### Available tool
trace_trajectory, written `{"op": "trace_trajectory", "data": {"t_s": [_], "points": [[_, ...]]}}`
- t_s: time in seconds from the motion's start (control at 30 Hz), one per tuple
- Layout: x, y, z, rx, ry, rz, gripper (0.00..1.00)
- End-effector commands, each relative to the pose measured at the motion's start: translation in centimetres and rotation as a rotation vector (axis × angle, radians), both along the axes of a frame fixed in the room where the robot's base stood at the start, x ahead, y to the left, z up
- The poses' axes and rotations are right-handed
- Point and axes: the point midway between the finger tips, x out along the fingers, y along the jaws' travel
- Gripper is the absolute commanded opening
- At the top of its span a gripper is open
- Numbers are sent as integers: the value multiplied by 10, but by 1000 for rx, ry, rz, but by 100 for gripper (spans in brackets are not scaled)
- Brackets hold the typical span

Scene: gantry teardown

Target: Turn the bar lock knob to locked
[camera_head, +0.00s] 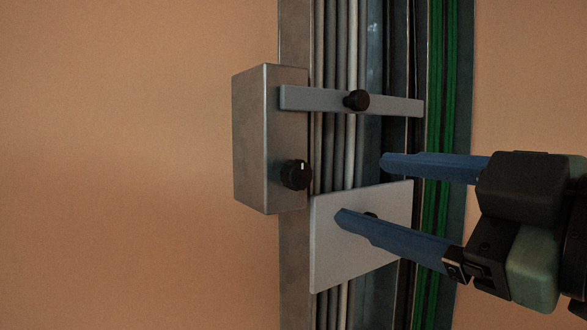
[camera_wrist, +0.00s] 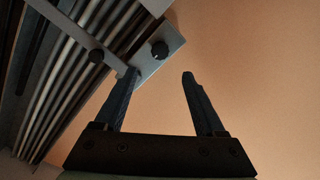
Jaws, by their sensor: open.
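A black round knob (camera_head: 296,174) with a short white mark near its top sits low on the front of a grey metal box (camera_head: 254,140). A flat grey bar (camera_head: 320,98) runs across from the box and carries a second black knob (camera_head: 357,99). My gripper (camera_head: 362,190) is open and empty, its two blue fingers pointing left toward the box, right of the marked knob and apart from it. In the wrist view the marked knob (camera_wrist: 160,50) shows beyond the gap between the fingertips (camera_wrist: 159,76), and the bar's knob (camera_wrist: 96,56) is left of them.
A pale plate (camera_head: 335,255) lies below the bar; my lower finger crosses in front of it and partly hides a dark knob there. Vertical grey cables (camera_head: 340,60) and green strips (camera_head: 441,100) run behind. The orange wall (camera_head: 130,160) left of the box is bare.

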Motion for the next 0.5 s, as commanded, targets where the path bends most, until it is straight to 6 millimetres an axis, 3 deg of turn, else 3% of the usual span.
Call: {"op": "trace_trajectory", "data": {"t_s": [0.5], "points": [[79, 59, 3, 3, 3, 3, 72]]}}
